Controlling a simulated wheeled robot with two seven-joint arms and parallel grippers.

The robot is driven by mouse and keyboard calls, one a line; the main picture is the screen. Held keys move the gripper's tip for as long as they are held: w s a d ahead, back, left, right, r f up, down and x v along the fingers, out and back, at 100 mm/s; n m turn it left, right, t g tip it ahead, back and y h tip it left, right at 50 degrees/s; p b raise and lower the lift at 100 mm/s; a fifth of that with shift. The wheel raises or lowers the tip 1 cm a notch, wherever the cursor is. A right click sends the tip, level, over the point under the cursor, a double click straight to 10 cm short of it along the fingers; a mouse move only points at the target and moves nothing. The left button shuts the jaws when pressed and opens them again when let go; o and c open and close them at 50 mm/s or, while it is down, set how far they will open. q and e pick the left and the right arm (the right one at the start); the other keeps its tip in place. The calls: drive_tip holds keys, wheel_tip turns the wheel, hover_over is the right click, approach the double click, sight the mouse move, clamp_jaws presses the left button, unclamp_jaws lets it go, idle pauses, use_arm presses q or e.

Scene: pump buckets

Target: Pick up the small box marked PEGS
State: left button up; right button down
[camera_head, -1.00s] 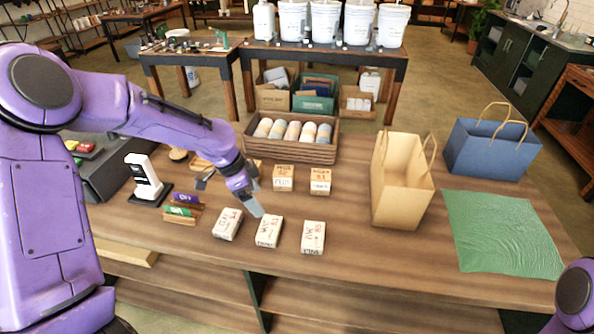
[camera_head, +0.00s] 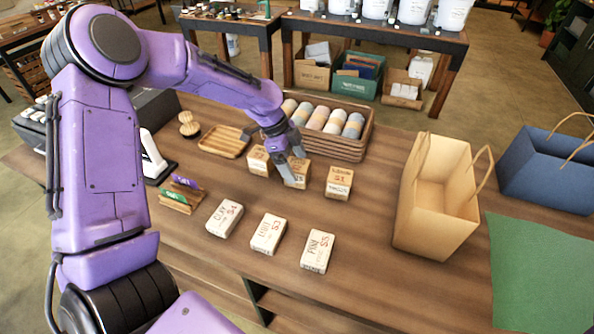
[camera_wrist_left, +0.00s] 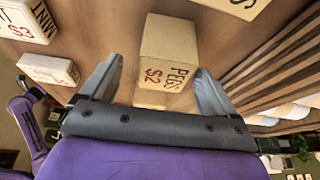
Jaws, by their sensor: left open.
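The small box marked PEGS (camera_wrist_left: 166,42) is tan, with PEGS and a red S2 on its side, and stands on the wooden table. In the head view it appears to be the middle box (camera_head: 301,168) of the back row, partly hidden by my gripper. My left gripper (camera_head: 290,172) is open and reaches down at this box. In the left wrist view the fingers (camera_wrist_left: 157,68) stand on either side of the box, with gaps visible. The box rests on the table, ungripped. My right gripper is not in view.
Small tan boxes stand close on both sides, left (camera_head: 258,160) and right (camera_head: 339,182). Several white-topped boxes (camera_head: 268,234) form a front row. A slatted crate (camera_head: 345,152) of rolls is just behind. A paper bag (camera_head: 432,205) stands right. Bare table lies between the boxes and bag.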

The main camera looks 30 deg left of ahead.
sight(296, 164)
use_arm(q)
drive_tip(key=x, duration=0.3)
drive_tip(key=shift+w+f+p, duration=0.2)
drive_tip(key=shift+w+p, duration=0.15)
drive_tip(key=shift+w, duration=0.05)
drive_tip(key=shift+f, duration=0.3)
drive_tip(key=shift+s+r, duration=0.1)
drive_tip(key=shift+s, duration=0.15)
drive_tip(key=c, duration=1.1)
drive_tip(key=shift+o, duration=0.2)
